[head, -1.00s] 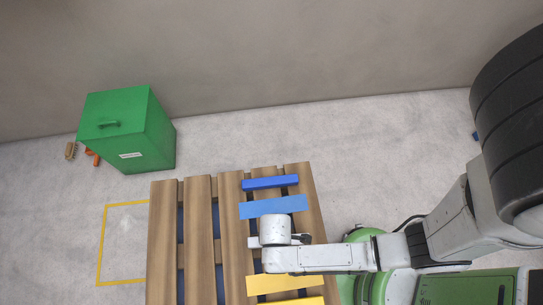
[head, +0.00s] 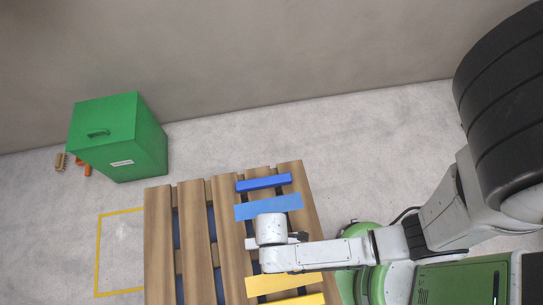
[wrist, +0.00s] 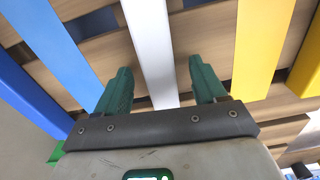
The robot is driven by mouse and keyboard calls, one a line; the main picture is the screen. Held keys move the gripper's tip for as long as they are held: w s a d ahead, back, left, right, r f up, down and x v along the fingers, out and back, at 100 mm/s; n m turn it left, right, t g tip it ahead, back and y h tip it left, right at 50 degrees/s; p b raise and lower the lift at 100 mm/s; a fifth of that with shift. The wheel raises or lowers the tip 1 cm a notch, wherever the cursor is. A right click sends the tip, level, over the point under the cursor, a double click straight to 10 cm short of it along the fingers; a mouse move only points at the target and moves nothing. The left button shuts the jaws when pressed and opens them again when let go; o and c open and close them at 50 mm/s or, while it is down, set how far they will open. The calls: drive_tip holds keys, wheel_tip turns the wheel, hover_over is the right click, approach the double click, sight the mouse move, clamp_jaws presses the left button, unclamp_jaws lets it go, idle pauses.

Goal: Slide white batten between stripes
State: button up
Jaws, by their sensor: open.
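The white batten (wrist: 150,45) lies across the wooden slats, between the light blue stripe (wrist: 48,45) on the left and the yellow stripe (wrist: 260,45) on the right in the wrist view. My gripper (wrist: 160,72) is open, with one green finger on each side of the batten and a gap on both sides. In the head view my arm covers most of the batten; only a white end (head: 250,243) shows. The light blue stripe (head: 268,207) lies above my wrist there and the yellow stripe (head: 283,284) below it.
A dark blue batten (head: 264,184) lies beyond the light blue stripe and a yellow batten (head: 302,300) beyond the yellow stripe. The pallet (head: 160,240) has bare slats at left. A green box (head: 120,140) stands by the wall, near a yellow floor outline (head: 98,250).

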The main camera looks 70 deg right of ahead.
wheel_tip(320, 180, up, 10)
drive_tip(key=shift+p, duration=0.3)
drive_tip(key=w+d+r+m+t, duration=0.1)
drive_tip(key=d+r+m, duration=0.5)
drive_tip(key=d+r, duration=0.6)
drive_tip(key=shift+w+r+m, duration=0.4)
drive_tip(key=shift+w, duration=0.35)
